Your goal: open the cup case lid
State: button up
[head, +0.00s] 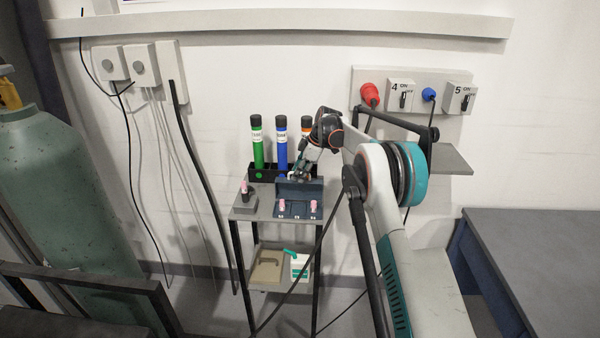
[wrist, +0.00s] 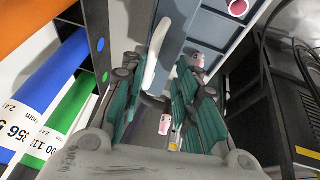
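The cup case (head: 298,212) is a dark blue-grey box on a small shelf stand. Its lid (head: 312,188) stands raised at the back. Two pink-and-white pieces (head: 282,204) show in the case. My gripper (head: 299,173) is just above the lid's upper edge. In the wrist view my gripper (wrist: 164,66) has its teal finger pads wide apart. A pale curved bar (wrist: 160,45) and part of the blue-grey lid (wrist: 178,25) show between and beyond the fingers. I cannot tell whether a finger touches the lid.
A black rack (head: 262,175) with green, blue and orange tubes stands behind the case. The stand (head: 238,214) is narrow. A wall shelf (head: 452,158) is at right.

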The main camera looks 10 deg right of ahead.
jog(key=v, duration=1.2)
